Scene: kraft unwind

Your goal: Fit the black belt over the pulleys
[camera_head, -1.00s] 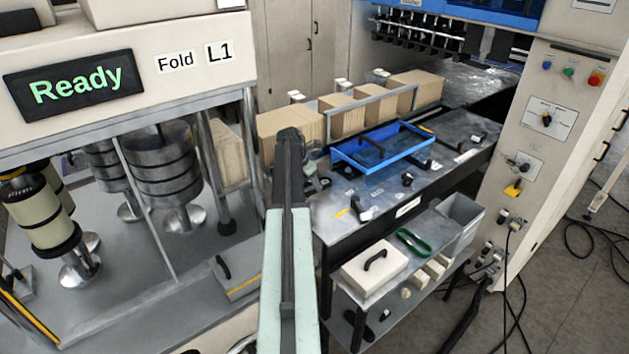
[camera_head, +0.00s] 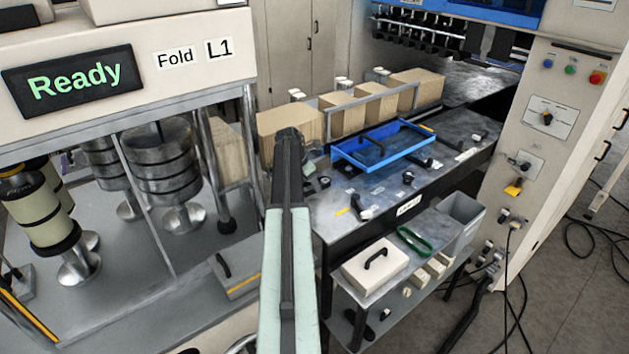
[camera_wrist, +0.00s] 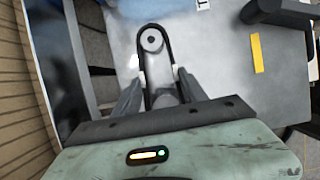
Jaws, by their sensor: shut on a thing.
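In the wrist view my gripper (camera_wrist: 157,78) is shut on the black belt (camera_wrist: 143,92), a narrow loop reaching away from the jaws. The belt's far end curves round a round grey pulley (camera_wrist: 152,40) with a dark centre. I cannot tell whether the belt is seated on that pulley or only above it. In the head view my own arm hides the gripper, belt and pulley.
A blue tray (camera_head: 385,163) and several tan stacks (camera_head: 378,103) are on the dark table to the right. A lower cart holds a green loop (camera_head: 414,240), a white lidded box (camera_head: 375,266) and a grey bin (camera_head: 462,215). Rollers (camera_head: 165,165) stand left.

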